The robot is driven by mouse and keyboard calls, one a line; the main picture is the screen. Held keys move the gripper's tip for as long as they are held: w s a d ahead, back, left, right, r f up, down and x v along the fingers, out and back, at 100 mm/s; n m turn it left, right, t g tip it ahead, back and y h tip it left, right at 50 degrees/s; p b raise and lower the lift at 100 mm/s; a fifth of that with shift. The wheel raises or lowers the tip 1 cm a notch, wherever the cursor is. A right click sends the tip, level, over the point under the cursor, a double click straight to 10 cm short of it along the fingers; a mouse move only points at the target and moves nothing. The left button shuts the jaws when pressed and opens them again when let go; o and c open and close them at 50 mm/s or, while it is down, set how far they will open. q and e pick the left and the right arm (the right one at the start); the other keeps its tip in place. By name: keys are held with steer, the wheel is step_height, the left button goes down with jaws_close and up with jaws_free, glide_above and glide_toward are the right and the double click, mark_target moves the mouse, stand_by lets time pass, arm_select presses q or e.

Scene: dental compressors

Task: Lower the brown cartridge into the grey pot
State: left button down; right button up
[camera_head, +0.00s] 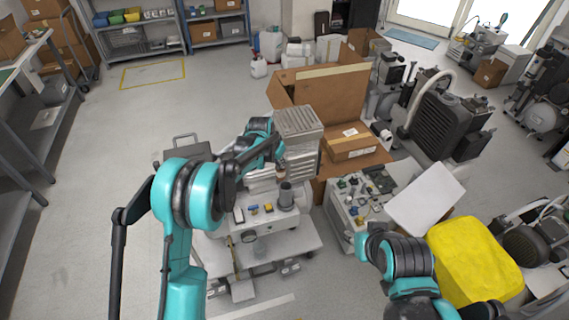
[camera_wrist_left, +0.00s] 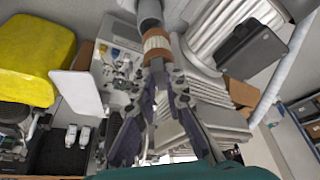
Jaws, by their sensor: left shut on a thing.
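The brown cartridge (camera_wrist_left: 157,47) has brown ends and a pale pleated middle. My left gripper (camera_wrist_left: 160,68) is shut on it. In the head view the left gripper (camera_head: 281,165) is over the bench machine, and the cartridge is small and partly covered there. The grey pot (camera_head: 287,194) stands upright on the white machine, just below the gripper. In the left wrist view the pot (camera_wrist_left: 149,12) is a dark grey cylinder lined up with the cartridge's far end. I cannot tell whether the two touch. My right gripper is out of view; only the right arm shows.
The white machine (camera_head: 262,222) under the pot stands on a pale cart. A ribbed grey block (camera_head: 298,122) rises close behind the gripper. An open cardboard box (camera_head: 335,95), a white panel (camera_head: 427,200) and a yellow tub (camera_head: 474,260) are to the right. Floor is clear at left.

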mark_target(284, 171)
arm_select(q)
steer(key=shift+w+d+f+m, duration=0.3)
steer(key=shift+w+d+f, duration=0.65)
steer(key=shift+d, duration=0.15)
steer(key=shift+f+b, duration=1.45)
steer(key=shift+f, duration=0.8)
steer(key=shift+s+a, duration=0.15)
steer(key=shift+s, duration=0.1)
steer(key=shift+f+b, duration=0.15)
steer(key=shift+b, duration=0.2)
step_height(284, 171, down, 6)
steer(key=b, duration=0.4)
stand_by(1.0)
steer(key=shift+f, duration=0.15)
